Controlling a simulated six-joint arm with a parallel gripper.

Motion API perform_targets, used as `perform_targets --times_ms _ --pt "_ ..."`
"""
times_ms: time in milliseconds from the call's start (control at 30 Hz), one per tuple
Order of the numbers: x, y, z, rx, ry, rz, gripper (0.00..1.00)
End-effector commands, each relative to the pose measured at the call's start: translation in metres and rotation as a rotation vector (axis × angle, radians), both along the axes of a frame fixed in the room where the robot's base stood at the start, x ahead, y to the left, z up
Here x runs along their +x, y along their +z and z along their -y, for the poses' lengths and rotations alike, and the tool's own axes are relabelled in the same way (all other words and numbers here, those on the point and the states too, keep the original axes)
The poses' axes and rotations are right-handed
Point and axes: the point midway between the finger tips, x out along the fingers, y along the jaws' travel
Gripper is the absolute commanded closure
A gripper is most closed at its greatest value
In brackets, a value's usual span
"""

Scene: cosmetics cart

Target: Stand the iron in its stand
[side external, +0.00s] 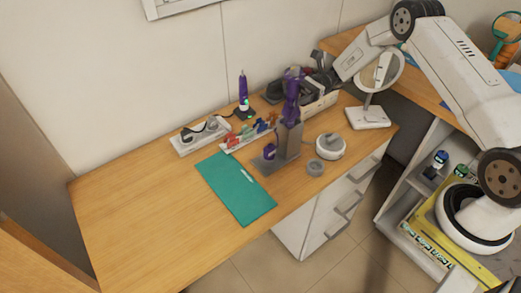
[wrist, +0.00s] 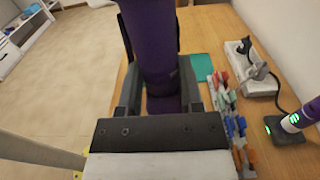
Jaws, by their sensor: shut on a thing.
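The purple iron (side external: 291,88) is upright, between the fingers of my gripper (side external: 304,80). In the wrist view its purple barrel (wrist: 152,45) fills the space between the two dark fingers. A grey stand (side external: 291,140) with a flat base is directly below the iron in the side view. I cannot tell whether the iron touches the stand or is in it. A small purple part (side external: 269,151) shows beside the stand's post; I cannot tell what it belongs to.
A purple device (side external: 243,88) stands on a dark base at the back. A white tray (side external: 200,136) and a row of coloured clips (side external: 250,133) are left of the stand. A teal mat (side external: 235,190), round tin (side external: 330,146) and mirror (side external: 370,115) are near. The left tabletop is clear.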

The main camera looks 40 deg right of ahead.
Motion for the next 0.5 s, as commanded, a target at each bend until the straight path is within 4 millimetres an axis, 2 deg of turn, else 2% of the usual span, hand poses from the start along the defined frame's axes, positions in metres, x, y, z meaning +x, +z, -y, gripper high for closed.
perform_targets --times_ms 500 --pt "0.0 -0.0087 0.0 0.001 0.0 0.001 1.0"
